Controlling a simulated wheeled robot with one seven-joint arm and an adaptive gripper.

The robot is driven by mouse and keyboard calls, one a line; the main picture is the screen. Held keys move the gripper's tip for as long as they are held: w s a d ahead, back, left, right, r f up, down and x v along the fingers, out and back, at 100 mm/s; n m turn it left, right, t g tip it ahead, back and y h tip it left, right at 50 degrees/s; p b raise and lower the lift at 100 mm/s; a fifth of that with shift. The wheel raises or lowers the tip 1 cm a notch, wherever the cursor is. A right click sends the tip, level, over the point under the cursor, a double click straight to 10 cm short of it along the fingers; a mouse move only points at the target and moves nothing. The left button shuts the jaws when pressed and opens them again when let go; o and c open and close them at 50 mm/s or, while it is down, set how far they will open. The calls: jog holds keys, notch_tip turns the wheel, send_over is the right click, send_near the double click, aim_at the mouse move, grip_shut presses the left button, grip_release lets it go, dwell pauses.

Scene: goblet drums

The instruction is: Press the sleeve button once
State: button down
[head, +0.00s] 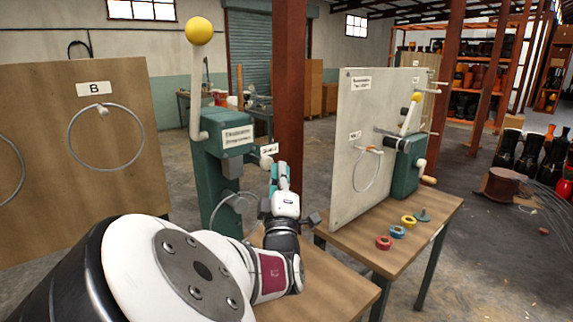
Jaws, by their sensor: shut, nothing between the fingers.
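A green machine (218,178) stands left of the middle, with a white label on its face and a lever topped by a yellow ball (199,31). A small white label (268,149), too small to read for certain, sticks out at its right side. A pale round knob (266,162) shows just below that label; I cannot tell whether it is the sleeve button. My gripper (279,170) is shut and empty, pointing away from me, right beside this knob. Whether the fingertips touch it cannot be told.
A wooden board marked B with a wire ring (105,137) stands left. A pale upright panel (360,130) with a second green machine (408,165) stands right on a wooden table (418,236). Coloured rings (397,231) lie there. A brown post (288,80) rises behind my gripper.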

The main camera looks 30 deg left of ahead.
jog(key=shift+w+a, duration=0.1)
jog(key=shift+a, duration=0.1)
jog(key=shift+w+a, duration=0.3)
jog(key=shift+a, duration=0.55)
dwell(1.2)
jog(key=shift+d, duration=0.1)
jog(key=shift+s+d+p, duration=0.25)
jog(key=shift+d+p, duration=0.05)
jog(key=shift+d, duration=0.25)
jog(key=shift+s+d+p, duration=0.25)
jog(key=shift+d, duration=0.3)
jog(key=shift+d, duration=0.1)
jog(key=shift+s+d+p, duration=0.3)
jog(key=shift+d+p, duration=0.15)
jog(key=shift+d, duration=0.3)
jog(key=shift+s+d+p, duration=0.35)
jog(key=shift+d+p, duration=0.1)
jog(key=shift+d, duration=0.3)
jog(key=shift+s+d+p, duration=0.3)
jog(key=shift+d+p, duration=0.15)
jog(key=shift+d, duration=0.3)
